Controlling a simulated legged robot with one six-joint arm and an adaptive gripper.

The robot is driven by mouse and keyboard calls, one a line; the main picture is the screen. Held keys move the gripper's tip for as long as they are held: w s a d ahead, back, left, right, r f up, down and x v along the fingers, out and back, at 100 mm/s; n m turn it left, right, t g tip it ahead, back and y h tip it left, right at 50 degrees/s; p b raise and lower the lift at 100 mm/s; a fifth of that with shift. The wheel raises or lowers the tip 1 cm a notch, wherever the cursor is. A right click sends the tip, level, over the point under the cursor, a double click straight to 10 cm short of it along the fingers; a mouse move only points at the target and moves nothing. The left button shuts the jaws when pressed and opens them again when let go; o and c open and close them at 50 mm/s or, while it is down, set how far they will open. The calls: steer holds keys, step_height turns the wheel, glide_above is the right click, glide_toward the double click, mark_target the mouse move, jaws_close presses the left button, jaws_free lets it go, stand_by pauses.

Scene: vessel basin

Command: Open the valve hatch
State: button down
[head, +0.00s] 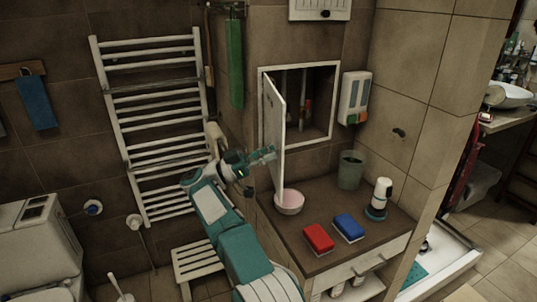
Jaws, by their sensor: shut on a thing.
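The valve hatch is a white-framed opening (336,72) in the brown tiled wall, with pipes and valves (304,112) visible inside. Its white door (277,130) stands swung out from the left side of the frame, seen almost edge-on. My gripper (268,154) is at the left, outer face of the door, about halfway along its height, shut on the door. The exact grip point and any handle are too small to make out.
Below the hatch, a counter (290,240) holds a bowl (289,202) close under the door, a red sponge (318,238), a blue sponge (348,228), a grey cup (351,169) and a white bottle (380,195). A towel rack (150,100) stands left of my arm.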

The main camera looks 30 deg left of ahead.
steer(key=shift+w+r, duration=0.1)
steer(key=shift+r, duration=0.1)
steer(key=shift+c, duration=2.2)
jaws_free()
steer(key=shift+o, duration=0.3)
steer(key=shift+a+f, duration=0.15)
steer(key=shift+w+d, duration=0.1)
steer(key=shift+d, duration=0.1)
